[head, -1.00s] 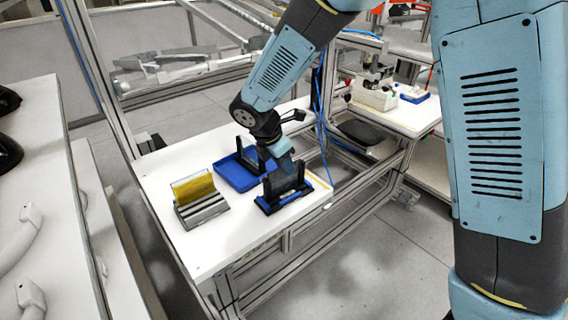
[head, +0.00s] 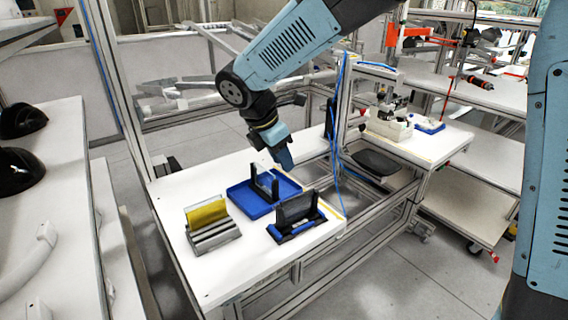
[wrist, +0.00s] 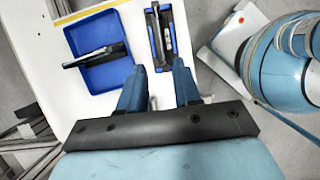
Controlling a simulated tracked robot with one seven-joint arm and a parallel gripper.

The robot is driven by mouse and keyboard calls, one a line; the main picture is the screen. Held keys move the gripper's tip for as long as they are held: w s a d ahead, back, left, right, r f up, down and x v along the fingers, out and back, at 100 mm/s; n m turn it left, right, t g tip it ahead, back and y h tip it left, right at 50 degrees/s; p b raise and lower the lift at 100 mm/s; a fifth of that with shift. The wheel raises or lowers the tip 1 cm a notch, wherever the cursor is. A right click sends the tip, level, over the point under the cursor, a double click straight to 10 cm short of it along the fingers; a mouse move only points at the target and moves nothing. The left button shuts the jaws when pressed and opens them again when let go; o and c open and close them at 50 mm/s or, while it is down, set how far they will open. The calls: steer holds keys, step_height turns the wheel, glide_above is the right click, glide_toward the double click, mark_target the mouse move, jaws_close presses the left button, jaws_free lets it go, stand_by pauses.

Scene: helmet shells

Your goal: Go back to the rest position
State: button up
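My gripper (head: 284,158) hangs above the white table in the head view. In the wrist view its two blue fingers (wrist: 158,78) stand apart with nothing between them, so it is open and empty. A black holder with a blue base (head: 297,214) stands upright on the table, below and to the right of my gripper. It also shows beyond the fingers in the wrist view (wrist: 161,38). A blue tray (head: 245,207) with a dark upright frame (head: 265,182) in it lies to its left, and the tray also shows in the wrist view (wrist: 80,35).
A grey rack with a yellow plate (head: 207,214) stands at the front left of the white table (head: 262,258). Metal frame posts (head: 103,80) rise at the left, and blue cables (head: 337,140) hang at the right. Black helmet shells (head: 20,170) sit on the left bench.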

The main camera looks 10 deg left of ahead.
steer(key=s+d+r+m+y, duration=0.1)
steer(key=d+r+m, duration=0.25)
steer(key=d, duration=0.45)
steer(key=d+r+m, duration=0.3)
steer(key=d+m, duration=0.2)
steer(key=d, duration=0.3)
steer(key=s+d+r+m+y, duration=0.1)
steer(key=d+r+m, duration=0.2)
steer(key=d+m, duration=0.35)
steer(key=s+d+m+t, duration=0.1)
steer(key=s+d+m, duration=0.5)
steer(key=d, duration=0.2)
steer(key=s+d+m+t+y, duration=0.1)
steer(key=s+d+m, duration=0.4)
steer(key=d, duration=0.3)
steer(key=shift+s+d+m, duration=0.2)
steer(key=shift+s+m, duration=0.2)
steer(key=shift+m, duration=0.3)
